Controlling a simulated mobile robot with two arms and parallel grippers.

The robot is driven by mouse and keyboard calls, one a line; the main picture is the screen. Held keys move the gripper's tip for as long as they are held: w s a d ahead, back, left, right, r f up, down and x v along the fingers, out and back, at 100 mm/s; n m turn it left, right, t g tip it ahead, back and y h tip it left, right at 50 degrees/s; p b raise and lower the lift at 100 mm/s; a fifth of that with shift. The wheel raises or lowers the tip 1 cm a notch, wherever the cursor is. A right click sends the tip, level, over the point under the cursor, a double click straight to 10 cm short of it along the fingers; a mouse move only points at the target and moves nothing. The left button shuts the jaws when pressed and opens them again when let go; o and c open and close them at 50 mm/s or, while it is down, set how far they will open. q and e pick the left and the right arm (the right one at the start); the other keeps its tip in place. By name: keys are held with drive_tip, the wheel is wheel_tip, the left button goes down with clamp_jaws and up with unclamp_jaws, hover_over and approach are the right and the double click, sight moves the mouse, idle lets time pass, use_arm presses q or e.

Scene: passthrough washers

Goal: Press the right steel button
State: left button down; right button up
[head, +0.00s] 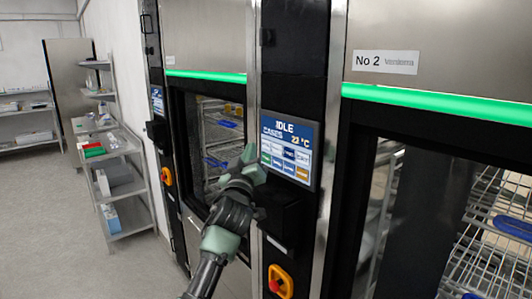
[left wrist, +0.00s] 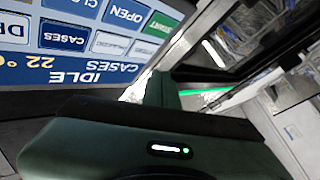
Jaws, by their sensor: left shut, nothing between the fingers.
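The lit touch screen (head: 296,134) on the black panel reads "IDLE" and "22 °C" and carries rows of small labelled buttons. It also shows upside down in the left wrist view (left wrist: 52,58), with "OPEN" (left wrist: 124,15) and "CASES" buttons legible. I cannot make out a button labelled steel in either view. My left gripper (head: 252,163) is shut and empty, with its greenish fingertips close to the left edge of the screen; I cannot tell whether they touch it. My right gripper is not in view.
A black box-like fitting (head: 283,217) and an orange-yellow rotary switch (head: 280,281) lie below the screen. A glass door with racks inside is left of the panel. The washer marked "No 2" (head: 386,62) stands at right. A shelf trolley (head: 112,160) and open floor are at left.

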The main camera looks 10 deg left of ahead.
sight(262, 141)
use_arm(q)
drive_tip(key=shift+w+d+b, duration=0.4)
drive_tip(key=shift+w+d, duration=0.2)
drive_tip(key=shift+w, duration=0.1)
idle(1.6)
drive_tip(key=shift+w+d+b, duration=0.25)
drive_tip(key=shift+w+b, duration=0.1)
drive_tip(key=shift+b, duration=0.1)
drive_tip(key=shift+w+d+b, duration=0.2)
drive_tip(key=shift+w+b, duration=0.05)
drive_tip(key=shift+b, duration=0.15)
idle(0.4)
drive_tip(key=shift+s+a, duration=0.1)
idle(0.3)
drive_tip(key=shift+s+a+p, duration=0.35)
drive_tip(key=shift+s+p, duration=0.15)
